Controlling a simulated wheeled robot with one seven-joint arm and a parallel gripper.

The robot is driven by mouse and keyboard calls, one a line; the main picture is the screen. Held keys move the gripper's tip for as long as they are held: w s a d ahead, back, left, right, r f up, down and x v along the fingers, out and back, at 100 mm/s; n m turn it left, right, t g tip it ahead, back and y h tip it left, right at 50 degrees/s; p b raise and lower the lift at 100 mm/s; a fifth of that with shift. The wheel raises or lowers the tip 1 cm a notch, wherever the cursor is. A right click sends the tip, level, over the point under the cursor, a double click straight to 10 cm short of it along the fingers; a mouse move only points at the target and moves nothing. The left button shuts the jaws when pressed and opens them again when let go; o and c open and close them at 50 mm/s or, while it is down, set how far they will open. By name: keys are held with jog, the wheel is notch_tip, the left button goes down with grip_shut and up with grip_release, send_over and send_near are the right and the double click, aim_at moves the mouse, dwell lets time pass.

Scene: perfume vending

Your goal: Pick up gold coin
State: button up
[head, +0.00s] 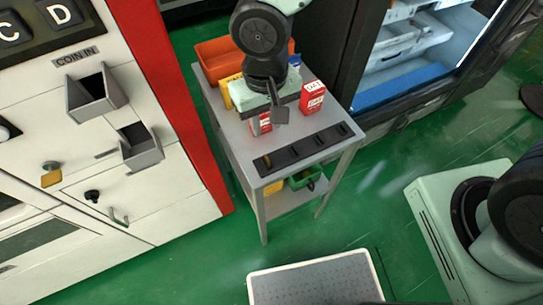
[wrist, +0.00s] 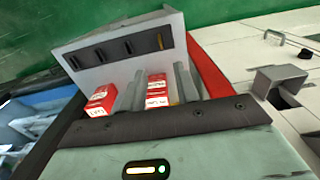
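A gold coin (head: 266,161) shows as a small gold edge at the left end of a black slotted holder (head: 308,149) on the small grey table (head: 240,135). In the wrist view, the coin (wrist: 164,41) is at the right end of the holder (wrist: 120,48). My gripper (head: 268,118) is above the table, behind the holder in the head view.
Red boxes (head: 312,97) stand near my gripper. An orange bin (head: 213,56) and a yellow item (head: 228,92) are at the back of the table. The white vending machine (head: 120,180) with its coin chute (head: 95,97) stands left. An open fridge (head: 420,60) stands right.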

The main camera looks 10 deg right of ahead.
aim_at(268, 160)
notch_tip(268, 160, down, 14)
jog(key=shift+r, duration=0.2)
grip_shut()
